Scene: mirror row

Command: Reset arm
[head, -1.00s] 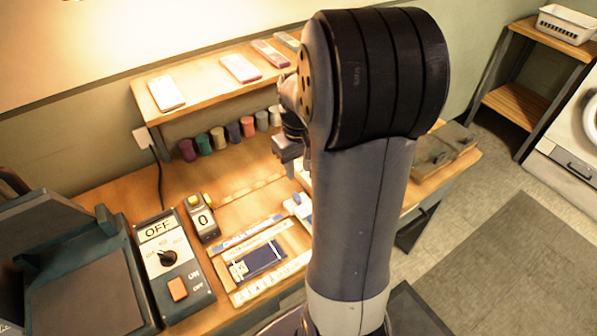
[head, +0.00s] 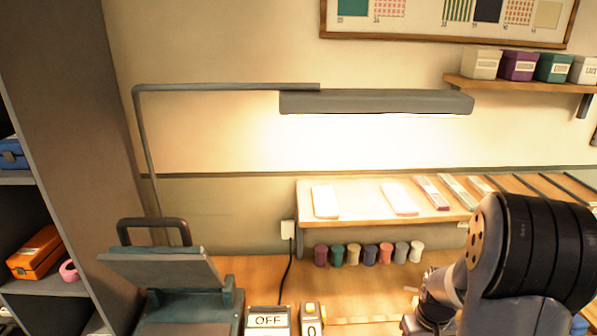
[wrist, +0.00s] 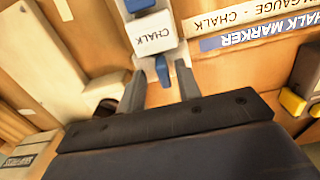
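My arm (head: 530,245) shows at the lower right of the head view; my gripper is hidden there or out of frame. Beyond the fingertips is a white block labelled CHALK (wrist: 155,38) with blue parts. Whether the fingers touch it I cannot tell.
A bench shelf (head: 355,191) carries several flat pieces, with coloured spools (head: 353,254) below. A lamp (head: 375,102) hangs over the bench. A press-like machine (head: 165,270) and an OFF switch box (head: 268,320) stand left. A CHALK MARKER label (wrist: 255,32) lies beside the block.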

